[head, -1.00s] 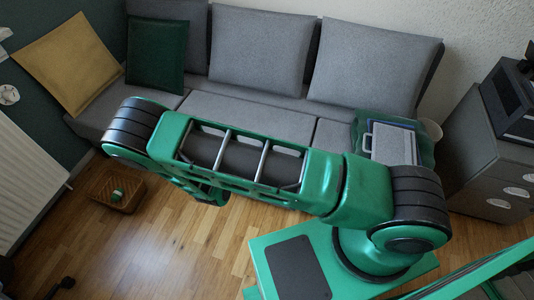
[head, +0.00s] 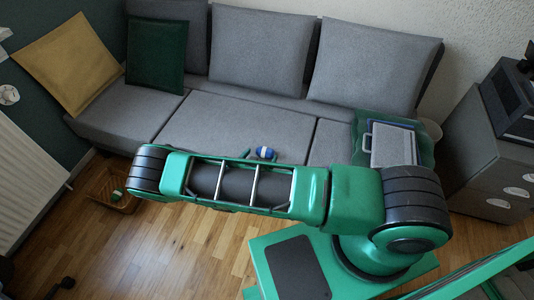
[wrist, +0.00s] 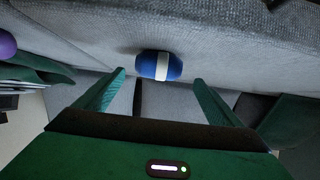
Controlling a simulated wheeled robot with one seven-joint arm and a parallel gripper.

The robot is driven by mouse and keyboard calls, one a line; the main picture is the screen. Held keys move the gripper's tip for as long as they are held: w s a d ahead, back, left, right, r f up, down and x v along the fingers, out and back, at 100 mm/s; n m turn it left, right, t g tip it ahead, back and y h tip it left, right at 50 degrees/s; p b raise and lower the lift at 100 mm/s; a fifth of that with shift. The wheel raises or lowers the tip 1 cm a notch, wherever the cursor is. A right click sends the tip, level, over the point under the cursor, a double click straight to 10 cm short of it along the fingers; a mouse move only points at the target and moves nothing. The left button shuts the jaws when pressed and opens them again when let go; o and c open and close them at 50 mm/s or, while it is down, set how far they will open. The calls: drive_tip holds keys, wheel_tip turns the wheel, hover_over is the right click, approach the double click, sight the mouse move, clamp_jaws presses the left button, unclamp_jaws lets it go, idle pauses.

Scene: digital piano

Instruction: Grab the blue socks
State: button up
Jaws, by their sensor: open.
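The blue socks (head: 266,153) are a small rolled bundle with a white band, on the front part of the grey sofa seat (head: 240,125). In the wrist view the socks (wrist: 147,66) lie ahead of my gripper (wrist: 159,78), roughly centred between its two green fingers. My gripper is open and empty; I cannot tell whether its fingertips reach level with the socks. In the head view my arm hides most of the gripper.
A brown basket (head: 98,190) with a green-and-white item stands on the floor at left. A green container (head: 426,150) with a pale item is at the sofa's right end. Cushions (head: 260,48) line the sofa back. A purple object (wrist: 6,45) shows at left in the wrist view.

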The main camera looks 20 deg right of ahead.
sight(264, 152)
drive_tip(key=x, duration=0.4)
drive_tip(key=shift+d, duration=0.25)
drive_tip(key=c, duration=1.2)
drive_tip(key=shift+o, duration=0.2)
drive_tip(key=shift+r, duration=0.1)
